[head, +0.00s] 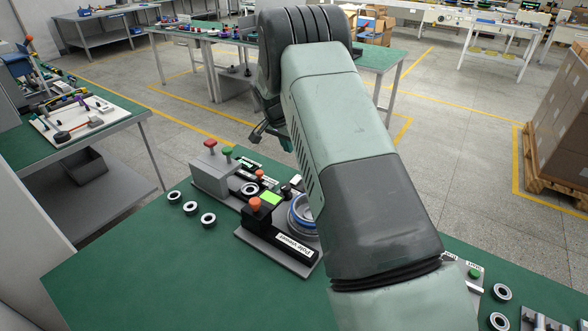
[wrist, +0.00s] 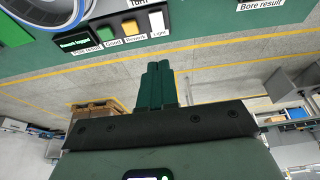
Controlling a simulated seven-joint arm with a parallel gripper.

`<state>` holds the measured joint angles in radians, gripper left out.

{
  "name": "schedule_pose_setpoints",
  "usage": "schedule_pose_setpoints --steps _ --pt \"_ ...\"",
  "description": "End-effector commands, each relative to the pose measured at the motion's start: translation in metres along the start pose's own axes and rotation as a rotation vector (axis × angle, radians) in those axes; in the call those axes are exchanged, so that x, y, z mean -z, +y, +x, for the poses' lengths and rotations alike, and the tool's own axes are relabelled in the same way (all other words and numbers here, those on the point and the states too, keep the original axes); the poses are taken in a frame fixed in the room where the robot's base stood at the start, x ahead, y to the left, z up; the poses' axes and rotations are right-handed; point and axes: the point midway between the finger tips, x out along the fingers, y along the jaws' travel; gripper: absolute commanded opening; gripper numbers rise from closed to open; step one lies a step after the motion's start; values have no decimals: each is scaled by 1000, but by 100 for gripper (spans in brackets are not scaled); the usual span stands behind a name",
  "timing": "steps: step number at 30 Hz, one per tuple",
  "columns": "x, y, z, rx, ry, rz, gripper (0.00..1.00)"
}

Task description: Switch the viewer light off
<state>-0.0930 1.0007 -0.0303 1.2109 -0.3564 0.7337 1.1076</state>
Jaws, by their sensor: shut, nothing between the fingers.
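In the wrist view, a white button (wrist: 157,21) labelled Light sits at the right end of a row on a dark panel edge. It looks bright, but I cannot tell whether the light is on. My gripper (wrist: 160,66) is shut and empty, with its green fingertips just below the Light button in the picture and a visible gap between them. In the head view my gripper (head: 258,132) shows only partly beside my arm, above the far side of the bench. The Light button cannot be made out in the head view, where my arm covers much of the bench.
In the wrist view, an orange Rework button (wrist: 131,27), a green Good button (wrist: 111,31) and a small display (wrist: 75,42) adjoin the Light button.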

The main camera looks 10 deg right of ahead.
Motion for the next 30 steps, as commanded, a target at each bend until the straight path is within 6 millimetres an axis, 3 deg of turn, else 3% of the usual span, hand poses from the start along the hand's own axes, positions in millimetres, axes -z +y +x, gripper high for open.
schedule_pose_setpoints --steps 5,21,30 --pt "0 0 12 -1 0 0 0" --pt "-4 0 117 0 -1 1 0" --pt "-8 0 139 1 0 0 0"
